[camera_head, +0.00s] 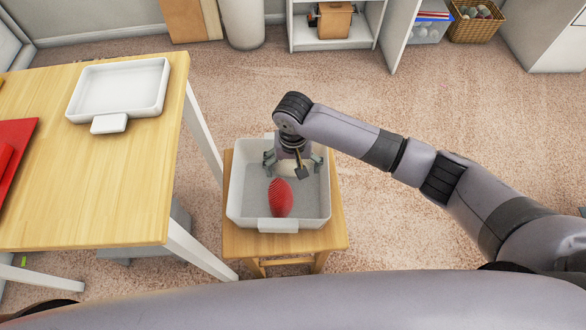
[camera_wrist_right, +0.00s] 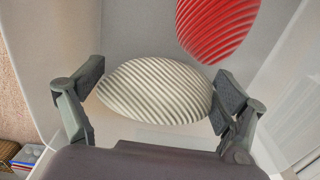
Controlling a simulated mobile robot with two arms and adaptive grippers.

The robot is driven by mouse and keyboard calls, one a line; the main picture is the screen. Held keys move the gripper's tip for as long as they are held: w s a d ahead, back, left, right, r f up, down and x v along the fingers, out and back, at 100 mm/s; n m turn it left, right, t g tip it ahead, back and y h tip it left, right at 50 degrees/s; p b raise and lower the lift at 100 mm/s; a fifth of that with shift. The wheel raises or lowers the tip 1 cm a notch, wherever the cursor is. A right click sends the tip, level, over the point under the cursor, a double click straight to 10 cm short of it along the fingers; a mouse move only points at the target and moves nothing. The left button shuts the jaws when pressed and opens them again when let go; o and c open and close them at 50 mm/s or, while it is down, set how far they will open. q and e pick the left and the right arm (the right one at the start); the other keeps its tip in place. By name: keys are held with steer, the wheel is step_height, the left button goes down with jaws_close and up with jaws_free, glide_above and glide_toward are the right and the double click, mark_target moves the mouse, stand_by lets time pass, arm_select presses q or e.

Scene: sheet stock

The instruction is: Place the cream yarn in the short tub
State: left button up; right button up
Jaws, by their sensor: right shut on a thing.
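The cream yarn (camera_wrist_right: 155,90) is a ribbed oval between the two fingers of my right gripper (camera_wrist_right: 158,98) in the right wrist view. The right gripper is shut on it. In the head view my right gripper (camera_head: 293,160) reaches down into the far part of a white tub (camera_head: 236,205), and the yarn is mostly hidden behind it. The tub stands on a small wooden stool (camera_head: 335,236). I cannot tell whether the yarn touches the tub floor. My left gripper is not in view.
Red yarn (camera_head: 280,198) lies in the same tub, close to the gripper; it also shows in the right wrist view (camera_wrist_right: 215,28). A shallow white tray (camera_head: 120,88) stands on the wooden table (camera_head: 90,190) at left. Open shelves (camera_head: 335,45) stand at the back.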

mark_target(293, 162)
steer(key=shift+f, duration=0.75)
steer(key=shift+f, duration=0.1)
steer(key=o, duration=0.9)
steer(key=shift+c, duration=0.2)
step_height(293, 162, up, 12)
steer(key=shift+r+p, duration=0.15)
steer(key=shift+p, duration=0.55)
